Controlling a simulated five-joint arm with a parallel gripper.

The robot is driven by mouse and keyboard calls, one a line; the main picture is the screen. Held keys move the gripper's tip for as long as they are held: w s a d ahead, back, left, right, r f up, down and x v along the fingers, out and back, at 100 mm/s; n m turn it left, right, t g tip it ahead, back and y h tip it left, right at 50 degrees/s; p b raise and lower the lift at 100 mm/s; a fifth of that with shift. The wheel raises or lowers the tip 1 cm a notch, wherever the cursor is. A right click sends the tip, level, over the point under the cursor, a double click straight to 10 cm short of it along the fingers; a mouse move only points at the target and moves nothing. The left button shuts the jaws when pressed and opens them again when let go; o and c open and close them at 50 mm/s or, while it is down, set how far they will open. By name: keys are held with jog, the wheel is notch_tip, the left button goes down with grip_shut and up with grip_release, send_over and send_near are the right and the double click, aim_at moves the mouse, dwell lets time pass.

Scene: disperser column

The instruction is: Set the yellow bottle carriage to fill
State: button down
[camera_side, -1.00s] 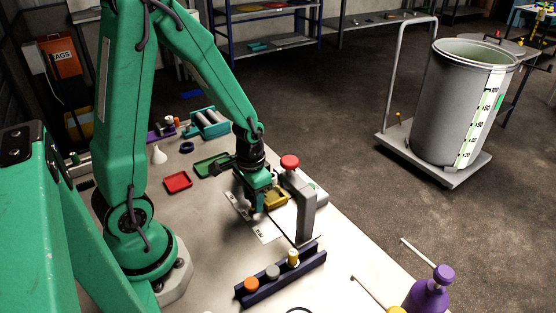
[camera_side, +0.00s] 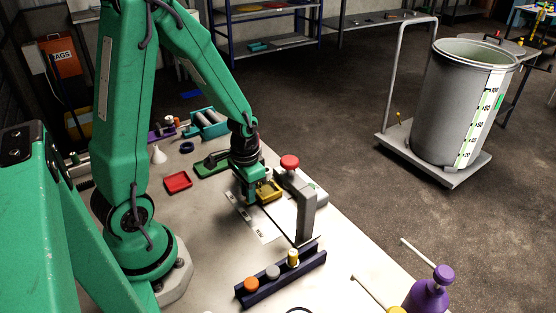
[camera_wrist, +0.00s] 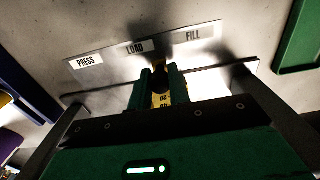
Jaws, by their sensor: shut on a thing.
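The yellow bottle carriage (camera_side: 269,191) sits on the bench, left of the grey column with a red knob. In the side view my gripper (camera_side: 250,200) is low at its left side. In the wrist view my gripper (camera_wrist: 162,84) has its green fingers closed around a dark knob, with the yellow carriage (camera_wrist: 162,100) showing between them. A label strip carries the words PRESS (camera_wrist: 88,61), LOAD (camera_wrist: 135,47) and FILL (camera_wrist: 193,33). The knob lies between LOAD and FILL across the picture. My gripper hides part of the carriage.
The grey column with its red knob (camera_side: 290,162) stands close right of the carriage. A blue rack (camera_side: 280,276) with several capped items is in front. A red tray (camera_side: 178,182) and a green tray (camera_side: 210,166) lie to the left and behind.

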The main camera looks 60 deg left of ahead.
jog(key=shift+a, duration=0.65)
jog(key=c, duration=1.3)
grip_release()
jog(key=shift+r, duration=0.1)
notch_tip(320, 180, up, 8)
jog(key=shift+f, duration=0.2)
